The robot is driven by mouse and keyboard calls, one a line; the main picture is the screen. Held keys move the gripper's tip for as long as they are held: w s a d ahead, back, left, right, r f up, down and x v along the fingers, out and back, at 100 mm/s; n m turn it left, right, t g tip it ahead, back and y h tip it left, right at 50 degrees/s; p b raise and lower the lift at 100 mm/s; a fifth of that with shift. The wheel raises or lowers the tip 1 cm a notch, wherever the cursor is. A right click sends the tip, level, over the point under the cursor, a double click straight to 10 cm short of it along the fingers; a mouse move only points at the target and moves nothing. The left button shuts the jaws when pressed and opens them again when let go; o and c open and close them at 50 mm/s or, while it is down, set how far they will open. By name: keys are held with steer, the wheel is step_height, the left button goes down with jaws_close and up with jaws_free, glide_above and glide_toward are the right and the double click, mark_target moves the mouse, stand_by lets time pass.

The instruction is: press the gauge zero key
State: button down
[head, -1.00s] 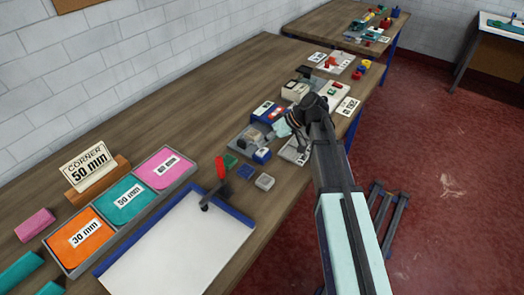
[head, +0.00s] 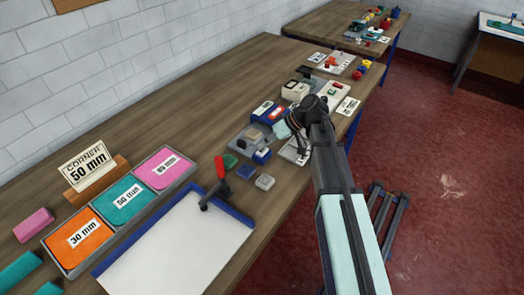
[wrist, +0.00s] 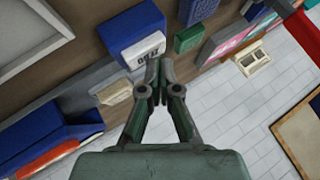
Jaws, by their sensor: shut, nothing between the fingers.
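The zero key appears to be the blue block with a white lettered label (wrist: 133,32), at upper centre in the wrist view. Its label looks upside down there and reads like "ZERO". In the head view, a small blue block with a pale face (head: 262,155) stands at the front edge of a grey gauge base (head: 240,145). My gripper (wrist: 157,85) is shut and empty. Its fingertips overlap the label's lower edge in the wrist view; I cannot tell whether they touch it.
A green block (head: 230,161), a dark blue block (head: 246,171) and a grey block (head: 265,182) lie in front of the gauge. A blue and red box (head: 268,112) stands behind.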

mark_target(264, 150)
steer(key=shift+f+b, duration=0.3)
steer(key=shift+f, duration=0.1)
stand_by(0.3)
steer(key=shift+r, duration=0.15)
steer(key=shift+r+p, duration=0.4)
steer(key=shift+r, duration=0.3)
steer(key=shift+r+p, duration=1.25)
steer(key=shift+r, duration=1.3)
